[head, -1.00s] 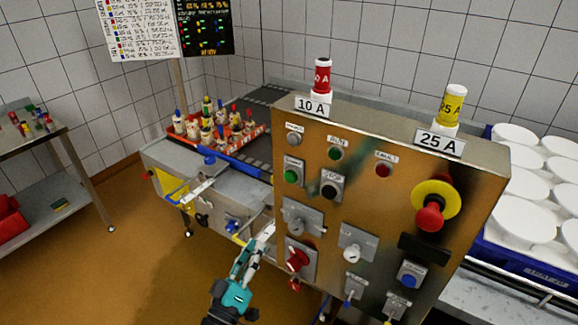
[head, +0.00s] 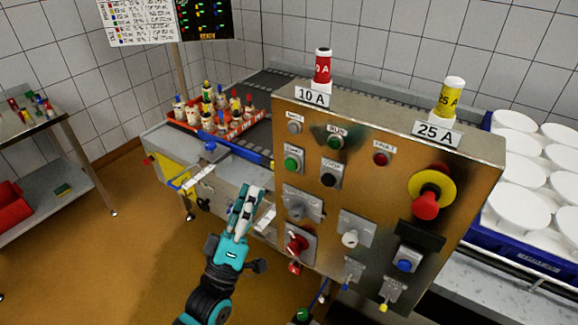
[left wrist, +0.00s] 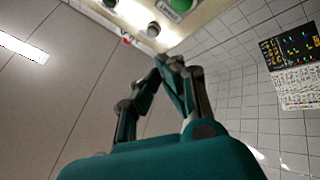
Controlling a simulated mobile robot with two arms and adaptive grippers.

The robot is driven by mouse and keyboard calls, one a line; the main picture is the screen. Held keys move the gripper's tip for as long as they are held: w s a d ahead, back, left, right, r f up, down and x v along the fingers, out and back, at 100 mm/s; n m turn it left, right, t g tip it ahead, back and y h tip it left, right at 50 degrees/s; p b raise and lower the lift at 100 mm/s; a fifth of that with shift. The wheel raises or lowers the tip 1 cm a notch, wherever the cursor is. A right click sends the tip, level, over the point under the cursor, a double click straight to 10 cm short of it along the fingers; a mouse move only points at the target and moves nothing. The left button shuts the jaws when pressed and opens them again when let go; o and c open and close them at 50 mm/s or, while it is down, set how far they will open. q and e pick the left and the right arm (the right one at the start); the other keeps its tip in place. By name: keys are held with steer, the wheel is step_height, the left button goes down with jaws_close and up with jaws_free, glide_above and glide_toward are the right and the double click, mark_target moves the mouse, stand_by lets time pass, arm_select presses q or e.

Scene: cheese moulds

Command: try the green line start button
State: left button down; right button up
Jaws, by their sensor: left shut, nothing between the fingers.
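The green start button (head: 291,164) sits at the left of the brass-coloured control panel (head: 385,180), under a small label plate. A green lamp (head: 336,142) is above and right of it, and the black stop button (head: 328,180) is to its right. My left gripper (head: 252,190) is shut and empty, pointing up, in front of the panel's left edge, lower than and left of the green button. They appear apart. In the left wrist view the closed fingers (left wrist: 168,62) point up towards a green round part (left wrist: 180,5), cut off by the frame's top edge.
A red rotary switch (head: 296,243), a grey selector plate (head: 300,204) and a yellow-backed red emergency stop (head: 428,197) share the panel. Fuse holders marked 10 A (head: 322,70) and 25 A (head: 449,100) stand on top. A bottle crate (head: 245,127) is behind left.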

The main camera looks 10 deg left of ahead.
mark_target(291, 164)
arm_select(q)
steer(key=w+d+b, duration=0.1)
steer(key=w+d, duration=0.1)
steer(key=w, duration=0.5)
steer(key=shift+d, duration=0.3)
steer(key=shift+w+b, duration=0.15)
steer(key=shift+b, duration=0.15)
stand_by(0.9)
steer(key=shift+w+d, duration=0.15)
steer(key=shift+w, duration=0.15)
steer(key=shift+w+d+b, duration=0.15)
steer(key=shift+w+b, duration=0.15)
steer(key=shift+w, duration=0.2)
stand_by(0.7)
steer(key=shift+s, duration=0.1)
steer(key=shift+s+a+p, duration=0.3)
steer(key=shift+s+p, duration=0.05)
steer(key=shift+s, duration=0.5)
